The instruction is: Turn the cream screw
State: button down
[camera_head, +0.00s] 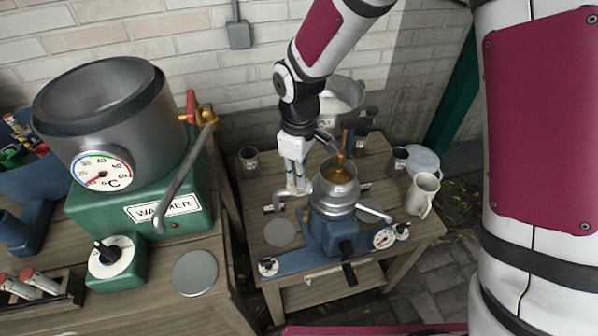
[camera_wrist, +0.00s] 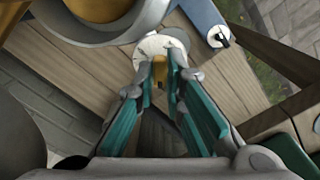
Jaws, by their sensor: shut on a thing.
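My gripper (camera_head: 294,188) reaches down to the left side of the blue-based separator (camera_head: 334,236) on the small wooden table. In the wrist view its teal-lined fingers (camera_wrist: 160,76) are shut on a small brass-coloured piece, which looks like the cream screw (camera_wrist: 159,69). A round white dial plate (camera_wrist: 151,47) with faint dark marks lies around or just beyond the piece. In the head view the fingers hide the screw.
A spout (camera_head: 374,211) juts to the right of the bowl. A white jug (camera_head: 422,194) and dark cups (camera_head: 249,158) stand on the table. The green warmer (camera_head: 160,205) with its grey pot (camera_head: 110,105) stands at left. A bare round plate (camera_head: 280,233) lies front left.

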jog(key=shift+w+n, duration=0.1)
jog(key=shift+n, duration=0.2)
dwell(0.4)
jog(key=c, duration=1.7)
grip_release()
jog(key=shift+o, duration=0.2)
jog(key=shift+r, duration=0.1)
notch_tip(320, 180, up, 12)
